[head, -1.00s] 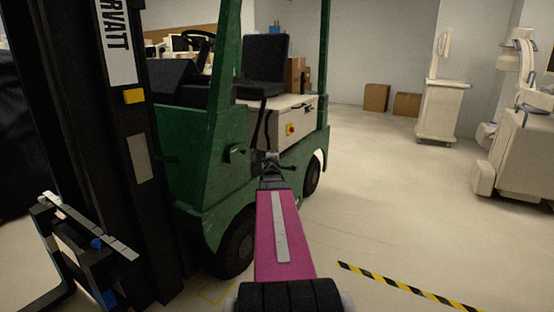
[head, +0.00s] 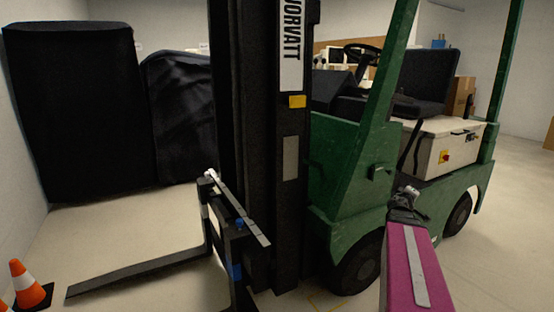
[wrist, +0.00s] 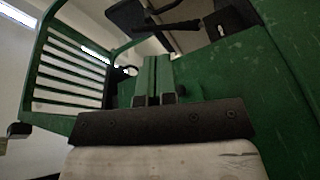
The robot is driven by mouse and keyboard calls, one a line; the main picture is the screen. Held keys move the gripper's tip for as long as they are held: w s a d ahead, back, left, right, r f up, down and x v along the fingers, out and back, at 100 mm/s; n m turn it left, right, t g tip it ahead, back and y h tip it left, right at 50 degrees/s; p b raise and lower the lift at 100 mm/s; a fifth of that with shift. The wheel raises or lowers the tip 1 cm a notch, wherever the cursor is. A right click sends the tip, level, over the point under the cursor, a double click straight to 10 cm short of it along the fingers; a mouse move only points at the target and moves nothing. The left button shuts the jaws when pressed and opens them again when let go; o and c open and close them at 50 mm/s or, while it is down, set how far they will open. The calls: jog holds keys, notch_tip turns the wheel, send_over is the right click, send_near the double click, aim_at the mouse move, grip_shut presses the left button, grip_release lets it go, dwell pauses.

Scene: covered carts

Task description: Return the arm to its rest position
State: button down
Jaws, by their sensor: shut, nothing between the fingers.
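My gripper (head: 407,193) is at the end of my pink arm, at the lower right of the head view. It is small and dark there, with its fingers shut and nothing held. It appears in front of the green side of the forklift (head: 345,150); I cannot tell the exact gap. The wrist view looks closely at the forklift's green bodywork (wrist: 290,60), with a slatted green panel (wrist: 70,70) at the left.
The forklift's black mast (head: 250,150) and a low fork (head: 140,275) stand left of my arm. Black covered carts (head: 80,110) line the back left. An orange cone (head: 29,285) is at the lower left. Open floor (head: 510,250) lies at the right.

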jog(key=s+a+f+m+g+y, duration=0.2)
jog(key=s+a+f+g+y, duration=0.2)
jog(key=a+f, duration=0.4)
jog(key=s+a+f+m+g+y, duration=0.1)
jog(key=s+a+f+g+y, duration=0.3)
jog(key=a, duration=1.2)
jog(key=s+a+f+m+g+y, duration=0.2)
jog(key=s+a+f+g+y, duration=0.2)
jog(key=s+a+f, duration=0.4)
jog(key=a+f, duration=0.4)
jog(key=a, duration=0.1)
jog(key=shift+s+m+g, duration=0.3)
jog(key=shift+g, duration=0.1)
